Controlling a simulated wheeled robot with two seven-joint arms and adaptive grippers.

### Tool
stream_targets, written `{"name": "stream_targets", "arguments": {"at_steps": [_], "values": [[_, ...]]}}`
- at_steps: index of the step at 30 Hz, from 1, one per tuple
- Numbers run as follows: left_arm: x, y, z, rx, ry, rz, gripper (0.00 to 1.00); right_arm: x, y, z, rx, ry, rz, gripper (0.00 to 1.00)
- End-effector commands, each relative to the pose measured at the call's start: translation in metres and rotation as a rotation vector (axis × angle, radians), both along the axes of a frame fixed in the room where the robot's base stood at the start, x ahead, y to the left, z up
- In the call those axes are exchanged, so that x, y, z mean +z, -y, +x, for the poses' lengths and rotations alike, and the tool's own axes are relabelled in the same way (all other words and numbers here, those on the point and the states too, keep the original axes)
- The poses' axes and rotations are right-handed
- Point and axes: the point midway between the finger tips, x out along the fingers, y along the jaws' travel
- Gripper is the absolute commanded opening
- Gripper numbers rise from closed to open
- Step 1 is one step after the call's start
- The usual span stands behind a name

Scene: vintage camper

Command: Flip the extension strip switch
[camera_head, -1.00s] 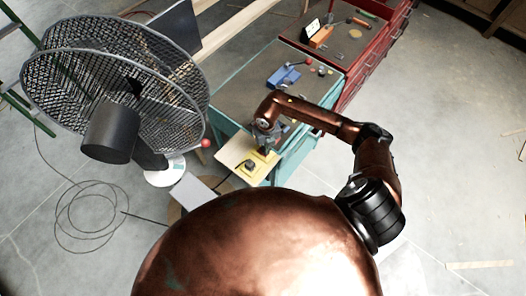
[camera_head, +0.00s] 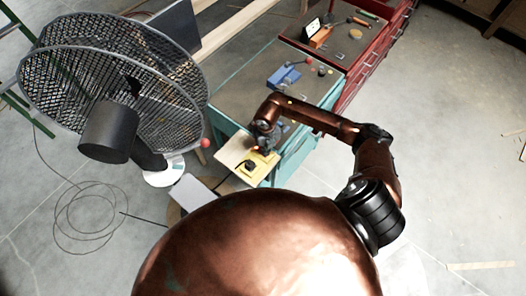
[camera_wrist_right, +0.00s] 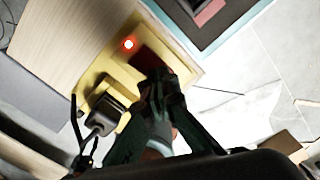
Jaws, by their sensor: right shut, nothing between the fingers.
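The yellow extension strip (camera_head: 261,170) lies on a light wooden board at the near end of the teal workbench. It also fills the middle of the right wrist view (camera_wrist_right: 95,78). A black plug (camera_wrist_right: 112,103) sits in it, and a small round red light (camera_wrist_right: 128,44) glows on it. Beside the light is a dark red switch (camera_wrist_right: 148,64), partly covered by my fingers. My right gripper (camera_wrist_right: 162,84) is shut and empty, with its fingertips at the switch; I cannot tell whether they touch it. In the head view the right gripper (camera_head: 265,145) is above the strip's far end. My left gripper is out of view.
A large caged fan (camera_head: 110,85) stands at the left. A blue object (camera_head: 284,76) lies on the teal bench (camera_head: 235,95). A red tool cabinet (camera_head: 350,45) stands behind it. A cable (camera_head: 90,215) is coiled on the floor. The floor at the right is mostly clear.

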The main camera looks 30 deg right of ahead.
Motion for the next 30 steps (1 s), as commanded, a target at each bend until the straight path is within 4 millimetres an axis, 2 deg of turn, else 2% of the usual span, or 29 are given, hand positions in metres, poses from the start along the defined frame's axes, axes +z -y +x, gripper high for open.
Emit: {"name": "stream_targets", "arguments": {"at_steps": [5,30], "values": [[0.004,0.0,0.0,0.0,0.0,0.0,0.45,0.005,0.0,0.0,0.0,0.002,-0.001,0.0],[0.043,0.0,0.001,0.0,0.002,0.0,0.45,0.068,0.0,0.0,0.001,0.001,0.0,0.0]]}}
